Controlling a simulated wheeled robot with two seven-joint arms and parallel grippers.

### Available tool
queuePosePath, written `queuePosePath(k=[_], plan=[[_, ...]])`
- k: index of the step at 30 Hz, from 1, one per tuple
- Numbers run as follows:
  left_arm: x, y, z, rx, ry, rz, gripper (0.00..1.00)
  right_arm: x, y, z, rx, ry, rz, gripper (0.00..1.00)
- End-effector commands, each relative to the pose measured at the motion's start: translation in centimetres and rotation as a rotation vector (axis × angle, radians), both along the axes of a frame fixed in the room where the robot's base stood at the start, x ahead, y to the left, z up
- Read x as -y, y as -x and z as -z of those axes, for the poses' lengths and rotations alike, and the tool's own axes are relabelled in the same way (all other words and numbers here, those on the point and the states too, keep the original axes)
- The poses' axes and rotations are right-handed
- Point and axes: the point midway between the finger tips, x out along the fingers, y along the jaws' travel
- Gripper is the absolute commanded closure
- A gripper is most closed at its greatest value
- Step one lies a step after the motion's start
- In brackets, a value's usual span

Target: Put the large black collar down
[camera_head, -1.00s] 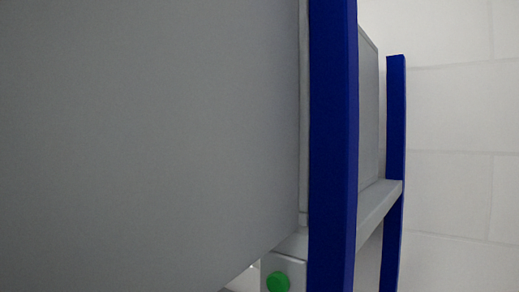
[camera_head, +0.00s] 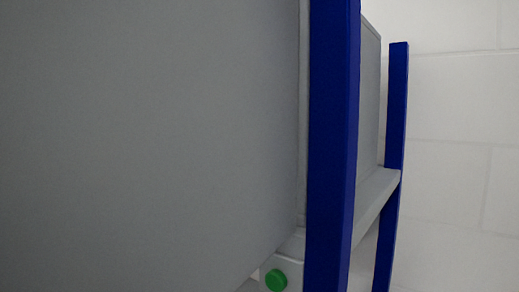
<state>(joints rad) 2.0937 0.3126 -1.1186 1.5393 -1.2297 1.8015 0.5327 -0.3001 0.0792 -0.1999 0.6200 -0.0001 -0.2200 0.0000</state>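The large black collar is not in view. Neither of my grippers shows in the head view, so what they hold cannot be seen.
A large grey panel (camera_head: 150,130) fills the left side, very close. Blue uprights (camera_head: 332,150) stand beside it, with another blue post (camera_head: 397,105) farther right. A grey shelf or rail (camera_head: 375,200) joins them. A green button (camera_head: 276,280) sits low. A white block wall (camera_head: 455,150) is behind.

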Motion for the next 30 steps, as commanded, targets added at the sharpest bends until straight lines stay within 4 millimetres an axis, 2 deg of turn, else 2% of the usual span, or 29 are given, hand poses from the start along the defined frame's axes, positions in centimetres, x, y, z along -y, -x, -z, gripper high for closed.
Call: queuePosePath(k=[1, 3, 16, 17, 18, 19, 30], plan=[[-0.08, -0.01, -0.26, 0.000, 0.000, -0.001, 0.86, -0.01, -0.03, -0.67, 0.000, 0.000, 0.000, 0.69], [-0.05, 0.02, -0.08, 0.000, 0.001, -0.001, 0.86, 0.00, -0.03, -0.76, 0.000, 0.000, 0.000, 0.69], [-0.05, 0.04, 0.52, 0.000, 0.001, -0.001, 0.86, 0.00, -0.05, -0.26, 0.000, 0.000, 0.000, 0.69], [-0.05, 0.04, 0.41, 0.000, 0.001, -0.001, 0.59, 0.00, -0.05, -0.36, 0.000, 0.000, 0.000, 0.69], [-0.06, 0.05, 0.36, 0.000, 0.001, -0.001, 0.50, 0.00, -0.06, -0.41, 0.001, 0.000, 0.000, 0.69], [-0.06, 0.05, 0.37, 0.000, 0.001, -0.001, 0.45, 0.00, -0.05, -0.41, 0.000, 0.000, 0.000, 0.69], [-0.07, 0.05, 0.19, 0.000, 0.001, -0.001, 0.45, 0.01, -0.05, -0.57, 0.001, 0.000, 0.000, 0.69]])
